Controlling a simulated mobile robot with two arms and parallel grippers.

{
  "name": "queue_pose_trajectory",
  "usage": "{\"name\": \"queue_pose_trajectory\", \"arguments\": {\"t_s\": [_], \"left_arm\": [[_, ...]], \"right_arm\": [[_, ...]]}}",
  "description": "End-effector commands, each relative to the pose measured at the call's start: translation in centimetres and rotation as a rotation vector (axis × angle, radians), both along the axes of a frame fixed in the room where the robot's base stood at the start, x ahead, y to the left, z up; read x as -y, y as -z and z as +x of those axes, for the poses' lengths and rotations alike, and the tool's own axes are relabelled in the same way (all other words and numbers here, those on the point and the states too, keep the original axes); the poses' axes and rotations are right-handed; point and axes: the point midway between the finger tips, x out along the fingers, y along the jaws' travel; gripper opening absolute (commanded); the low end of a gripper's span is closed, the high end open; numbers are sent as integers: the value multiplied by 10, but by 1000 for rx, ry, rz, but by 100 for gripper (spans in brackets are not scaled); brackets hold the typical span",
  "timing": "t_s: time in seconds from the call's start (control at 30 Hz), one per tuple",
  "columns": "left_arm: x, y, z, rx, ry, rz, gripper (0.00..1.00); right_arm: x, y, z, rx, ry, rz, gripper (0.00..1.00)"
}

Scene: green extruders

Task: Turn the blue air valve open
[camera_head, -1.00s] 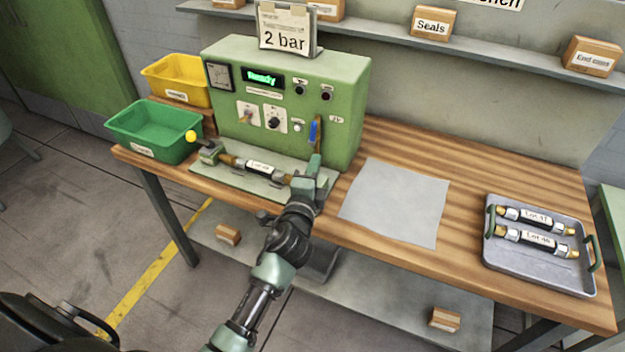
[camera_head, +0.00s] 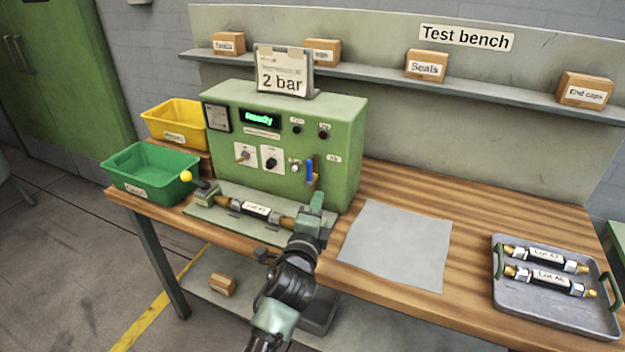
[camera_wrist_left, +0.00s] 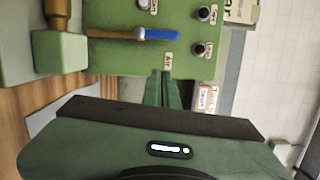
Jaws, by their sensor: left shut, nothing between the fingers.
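The blue air valve handle (camera_head: 309,171) is on the front of the green test machine (camera_head: 345,150), towards its right side, and points upright. A brass-coloured pipe shows by it. In the left wrist view the blue handle (camera_wrist_left: 161,33) lies sideways beside an "Air" label, with the pipe to its left. My left gripper (camera_head: 317,197) is shut and empty, just below and in front of the handle. Its closed fingers (camera_wrist_left: 164,88) show in the left wrist view, apart from the handle. My right gripper is not in view.
A labelled hose (camera_head: 256,209) lies in the fixture before the machine, close to my left arm. A green bin (camera_head: 150,178) and yellow bin (camera_head: 172,120) stand left. A grey mat (camera_head: 395,245) lies clear; a tray (camera_head: 550,308) with two hoses is at right.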

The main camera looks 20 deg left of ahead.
Motion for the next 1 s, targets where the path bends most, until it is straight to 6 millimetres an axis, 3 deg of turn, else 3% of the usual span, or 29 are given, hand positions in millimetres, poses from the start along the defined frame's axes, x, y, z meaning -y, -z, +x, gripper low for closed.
{"name": "queue_pose_trajectory", "arguments": {"t_s": [0.1,0.3,0.53,1.0], "left_arm": [[-4,-4,28,1,-1,-1,0],[-19,-5,59,0,-1,1,0],[-38,-5,72,-1,0,0,0],[-43,-6,75,-1,0,-19,0]], "right_arm": [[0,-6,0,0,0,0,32],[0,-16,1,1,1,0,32],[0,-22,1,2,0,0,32],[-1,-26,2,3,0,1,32]]}}
